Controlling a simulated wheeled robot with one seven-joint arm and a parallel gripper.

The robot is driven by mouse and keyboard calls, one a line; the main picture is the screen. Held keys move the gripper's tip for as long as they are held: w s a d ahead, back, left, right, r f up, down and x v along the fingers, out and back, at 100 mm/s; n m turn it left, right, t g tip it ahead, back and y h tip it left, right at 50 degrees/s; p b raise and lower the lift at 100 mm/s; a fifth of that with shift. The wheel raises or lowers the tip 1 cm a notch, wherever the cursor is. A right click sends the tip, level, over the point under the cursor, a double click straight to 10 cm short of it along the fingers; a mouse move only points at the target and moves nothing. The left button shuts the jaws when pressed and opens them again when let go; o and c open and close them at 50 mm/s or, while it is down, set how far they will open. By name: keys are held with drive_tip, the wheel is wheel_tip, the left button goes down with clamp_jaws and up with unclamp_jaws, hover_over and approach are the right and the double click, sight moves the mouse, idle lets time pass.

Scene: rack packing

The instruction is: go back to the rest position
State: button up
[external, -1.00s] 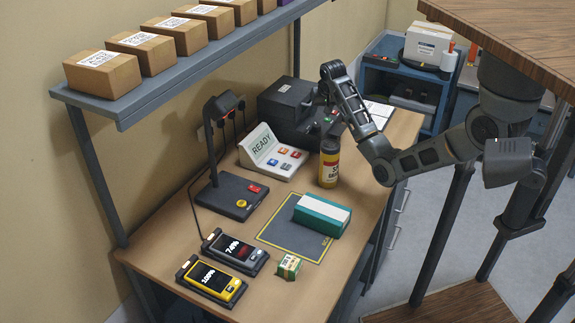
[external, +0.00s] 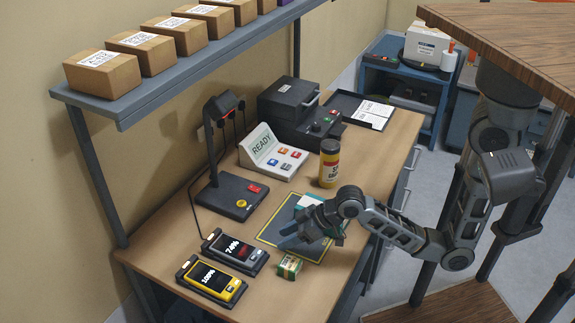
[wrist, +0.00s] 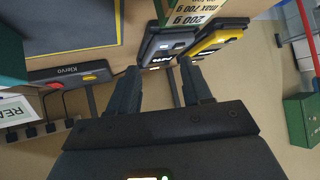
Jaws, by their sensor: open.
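My gripper (external: 287,241) is over the near part of the grey mat (external: 268,232) on the bench in the external view. Its jaws are open, and in the wrist view the two dark fingers (wrist: 160,82) are apart with nothing between them. The teal and white box (external: 308,201) on the mat is largely hidden behind my gripper and wrist. My arm reaches in from the right, low over the bench's right edge.
A small green box (external: 288,266) stands close to my gripper. Two handheld devices, grey (external: 235,252) and yellow (external: 211,281), lie at the front left. A yellow jar (external: 329,163), a lamp-like stand (external: 231,203) and a READY sign (external: 262,143) stand farther back. A shelf (external: 180,77) with cartons overhangs the left.

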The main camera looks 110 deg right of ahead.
drive_tip(key=shift+n+t+y, duration=0.4)
drive_tip(key=shift+t+y, duration=0.2)
drive_tip(key=shift+t, duration=0.2)
drive_tip(key=s+a, duration=0.1)
drive_tip(key=a, duration=0.2)
drive_tip(key=s+a+f, duration=0.1)
drive_tip(key=s+a, duration=0.1)
drive_tip(key=a, duration=0.1)
drive_tip(key=s+a+f, duration=0.1)
drive_tip(key=a, duration=0.3)
drive_tip(key=shift+s+a, duration=0.1)
drive_tip(key=shift+s, duration=0.05)
drive_tip(key=s+a+n+t, duration=0.1)
drive_tip(key=s+a, duration=0.2)
drive_tip(key=s, duration=0.6)
drive_tip(key=s+a+t, duration=0.1)
drive_tip(key=s+a, duration=0.3)
drive_tip(key=s, duration=0.6)
drive_tip(key=s+d+r+n+t+y+p, duration=0.1)
drive_tip(key=s+r+n, duration=0.2)
drive_tip(key=s+r, duration=0.3)
drive_tip(key=s, duration=0.3)
drive_tip(key=shift+s+d+t+y, duration=0.25)
drive_tip(key=shift+s+t+y, duration=0.05)
drive_tip(key=shift+y, duration=0.1)
drive_tip(key=shift+c, duration=0.3)
